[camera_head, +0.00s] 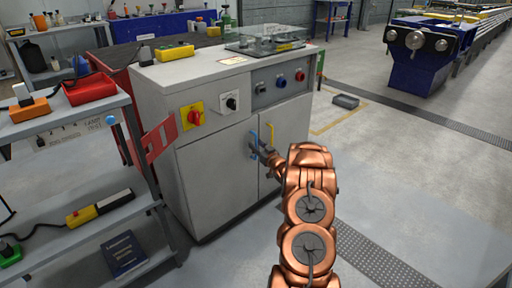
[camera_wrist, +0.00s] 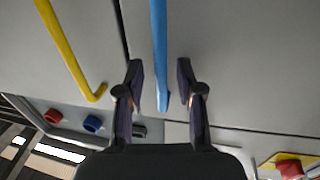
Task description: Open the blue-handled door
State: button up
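The grey cabinet (camera_head: 215,175) has two front doors, and both look shut. The blue handle (camera_head: 253,138) is a vertical bar on the left door (camera_head: 215,180). In the wrist view the blue handle (camera_wrist: 160,45) runs down between the two dark fingers. In the wrist view my gripper (camera_wrist: 160,72) is open, with a gap on each side of the bar. Whether either finger touches it, I cannot tell.
A yellow handle (camera_head: 271,133) is on the right door, close beside the blue one. Knobs and a red switch (camera_head: 194,117) sit above the doors. A shelf rack (camera_head: 75,130) stands close on the left. The floor (camera_head: 400,190) to the right is mostly clear.

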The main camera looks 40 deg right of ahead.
jog(key=shift+w, duration=0.5)
jog(key=shift+c, duration=0.3)
grip_shut()
